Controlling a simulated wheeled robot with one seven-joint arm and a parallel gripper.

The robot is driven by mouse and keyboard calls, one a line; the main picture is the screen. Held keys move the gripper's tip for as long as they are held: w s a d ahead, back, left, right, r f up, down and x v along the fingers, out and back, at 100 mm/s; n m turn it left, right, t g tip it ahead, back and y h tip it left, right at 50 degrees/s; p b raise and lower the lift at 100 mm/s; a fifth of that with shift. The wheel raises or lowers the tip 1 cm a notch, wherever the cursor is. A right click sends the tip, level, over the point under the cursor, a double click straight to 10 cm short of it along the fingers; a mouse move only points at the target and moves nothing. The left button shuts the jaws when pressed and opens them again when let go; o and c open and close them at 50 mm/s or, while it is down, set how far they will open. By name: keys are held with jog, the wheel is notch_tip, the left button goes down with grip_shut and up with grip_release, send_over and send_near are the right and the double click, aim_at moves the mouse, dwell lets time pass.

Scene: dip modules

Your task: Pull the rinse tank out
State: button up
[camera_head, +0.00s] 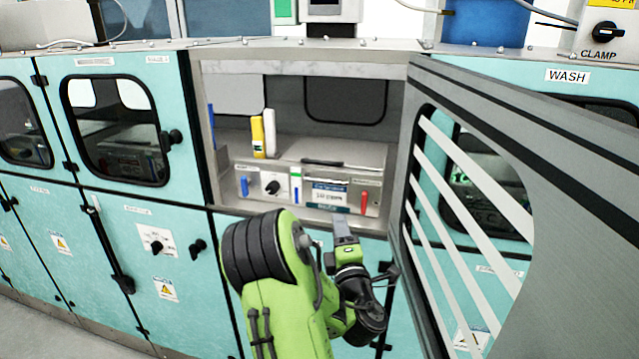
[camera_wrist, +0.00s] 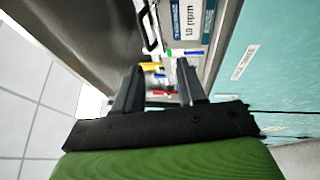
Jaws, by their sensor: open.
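A grey tank unit (camera_head: 285,185) sits inside the open cabinet bay. I take it for the rinse tank, though its label is too small to read surely. Its front carries a blue lever, a black knob, a label plate and a red lever (camera_head: 364,202). A dark bar handle (camera_head: 325,163) lies along its top front edge. In the wrist view the handle (camera_wrist: 150,28) and label plate (camera_wrist: 192,22) show ahead of the fingers. My gripper (camera_head: 344,240) is open and empty, in front of and below the tank. Both fingers (camera_wrist: 157,72) are apart, with nothing between them.
A grey slatted door (camera_head: 440,215) stands open on the right, close to my arm. Yellow (camera_head: 257,136) and white upright pieces stand at the bay's left. Closed teal cabinets (camera_head: 118,130) with knobs run left. Grey floor (camera_head: 60,320) shows lower left.

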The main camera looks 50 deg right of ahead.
aim_at(326, 183)
jog(key=p+x, duration=0.3)
jog(key=x, duration=0.2)
jog(key=p+x, duration=0.3)
jog(key=x, duration=0.1)
jog(key=p+x, duration=0.4)
jog(key=x, duration=0.1)
jog(key=shift+w+d+r, duration=0.15)
jog(key=shift+w+r, duration=0.15)
jog(key=shift+w+d+f+p, duration=0.1)
jog(key=shift+w+d+p, duration=0.2)
jog(key=shift+w+d, duration=0.1)
jog(key=shift+c, duration=0.4)
jog(key=shift+f, duration=0.1)
grip_shut()
